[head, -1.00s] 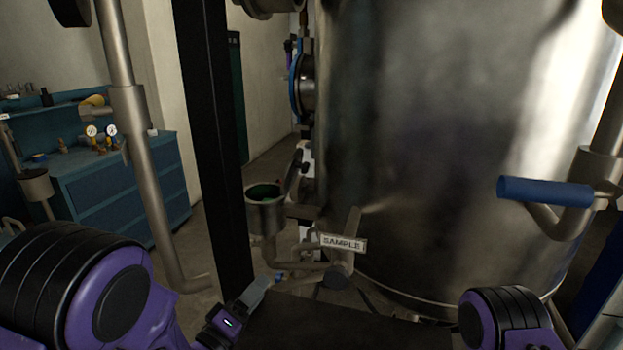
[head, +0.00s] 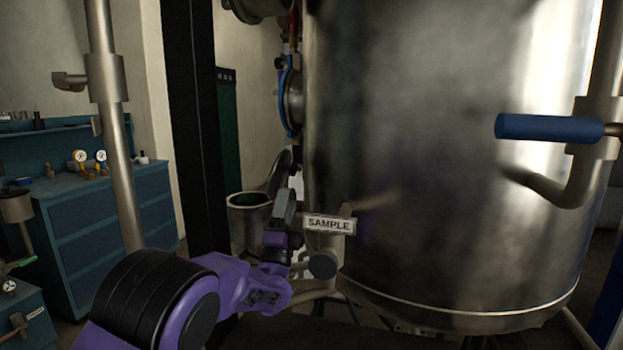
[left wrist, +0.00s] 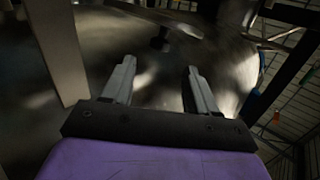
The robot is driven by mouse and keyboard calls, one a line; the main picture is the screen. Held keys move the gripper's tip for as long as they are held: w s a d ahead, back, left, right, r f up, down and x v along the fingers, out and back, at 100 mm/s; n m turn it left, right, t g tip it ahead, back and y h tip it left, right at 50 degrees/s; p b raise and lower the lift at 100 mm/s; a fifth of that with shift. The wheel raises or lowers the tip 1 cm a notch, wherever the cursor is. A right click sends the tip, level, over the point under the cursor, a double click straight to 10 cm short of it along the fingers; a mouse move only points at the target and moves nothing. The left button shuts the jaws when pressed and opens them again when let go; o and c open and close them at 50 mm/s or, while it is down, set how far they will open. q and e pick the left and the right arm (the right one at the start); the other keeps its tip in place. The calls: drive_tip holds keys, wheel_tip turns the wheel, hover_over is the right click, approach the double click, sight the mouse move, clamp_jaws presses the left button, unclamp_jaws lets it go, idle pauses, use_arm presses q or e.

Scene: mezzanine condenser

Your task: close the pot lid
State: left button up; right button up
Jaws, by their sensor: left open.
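The pot (head: 248,215) is a small metal cup with a dark green inside, low beside the big steel tank. Its lid (head: 279,173) looks like a dark disc tilted up at the pot's right rear side, so the pot is open. My left gripper (head: 284,208) is in front of the pot's right edge, below the lid, and hides part of the rim. I cannot tell whether it touches either. In the left wrist view the two fingers of this gripper (left wrist: 160,82) are apart with nothing held between them. My right gripper is not in view.
The steel tank (head: 440,150) fills the right side. A SAMPLE sign (head: 329,224) and pipework are right of my left gripper. A black post (head: 195,130) stands left of the pot. A blue-handled lever (head: 550,127) juts out at right. A blue cabinet (head: 105,225) is at left.

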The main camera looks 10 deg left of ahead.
sight(292, 175)
use_arm(q)
drive_tip(key=p+x, duration=0.3)
drive_tip(key=x, duration=0.7)
drive_tip(key=shift+w+p, duration=0.1)
drive_tip(key=shift+p, duration=0.2)
clamp_jaws()
